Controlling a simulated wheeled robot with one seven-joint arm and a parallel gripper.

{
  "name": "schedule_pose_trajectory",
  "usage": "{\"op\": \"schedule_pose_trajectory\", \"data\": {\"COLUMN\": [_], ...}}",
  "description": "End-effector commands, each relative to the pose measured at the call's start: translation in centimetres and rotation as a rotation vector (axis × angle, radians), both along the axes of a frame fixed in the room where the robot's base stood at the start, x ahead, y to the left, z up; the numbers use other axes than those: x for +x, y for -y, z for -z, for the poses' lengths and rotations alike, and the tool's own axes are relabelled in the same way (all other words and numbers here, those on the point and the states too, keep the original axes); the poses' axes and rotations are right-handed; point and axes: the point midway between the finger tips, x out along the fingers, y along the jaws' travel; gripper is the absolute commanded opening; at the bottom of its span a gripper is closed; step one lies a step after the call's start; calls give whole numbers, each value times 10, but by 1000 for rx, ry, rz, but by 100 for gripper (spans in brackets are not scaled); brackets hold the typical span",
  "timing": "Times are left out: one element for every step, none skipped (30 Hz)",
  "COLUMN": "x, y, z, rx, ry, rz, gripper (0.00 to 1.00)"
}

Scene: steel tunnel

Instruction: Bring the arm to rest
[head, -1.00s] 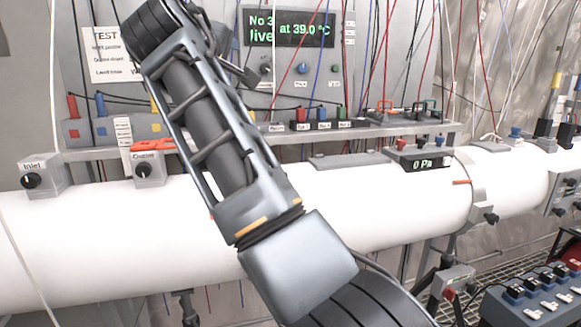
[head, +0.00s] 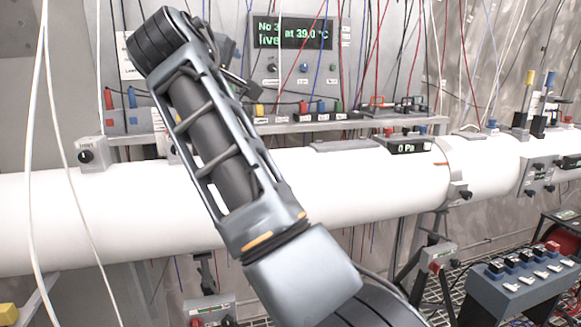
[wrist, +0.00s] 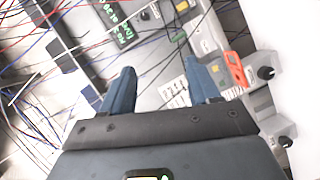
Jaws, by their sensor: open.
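My arm (head: 228,150) is raised and bent, crossing the head view from the bottom middle to the upper left in front of the white pipe. In the wrist view my gripper (wrist: 160,90) shows two blue fingers standing well apart, with nothing between them. The fingers point toward the panel and cables behind the pipe.
A long white pipe (head: 360,187) crosses the view. Behind it stand a shelf (head: 290,128) with coloured plugs and a display panel (head: 292,33). Many cables hang down. A blue switch box (head: 520,288) stands at lower right. An orange item (wrist: 236,69) is near the fingers' right.

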Motion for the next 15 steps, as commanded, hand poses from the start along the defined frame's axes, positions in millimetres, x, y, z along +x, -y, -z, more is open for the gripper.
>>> {"op": "schedule_pose_trajectory", "data": {"x": [1, 1, 1, 1, 1, 1, 1, 1, 1, 1, 0, 0, -1, -2, -3], "y": [2, 2, 3, 3, 4, 5, 6, 7, 8, 9, 10, 11, 13, 14, 17], "z": [10, 13, 19, 24, 29, 35, 42, 48, 57, 64, 71, 82, 90, 99, 112], "rx": [3, 5, 8, 10, 13, 17, 21, 25, 30, 36, 41, 49, 54, 60, 69], "ry": [-6, -7, -10, -12, -13, -15, -20, -22, -26, -29, -32, -37, -40, -44, -50], "rz": [-2, -4, -8, -12, -15, -18, -22, -25, -32, -36, -41, -46, -51, -56, -62], "gripper": [61, 61, 61, 61, 61, 61, 61, 61, 61, 61, 61, 61, 61, 61, 61]}}
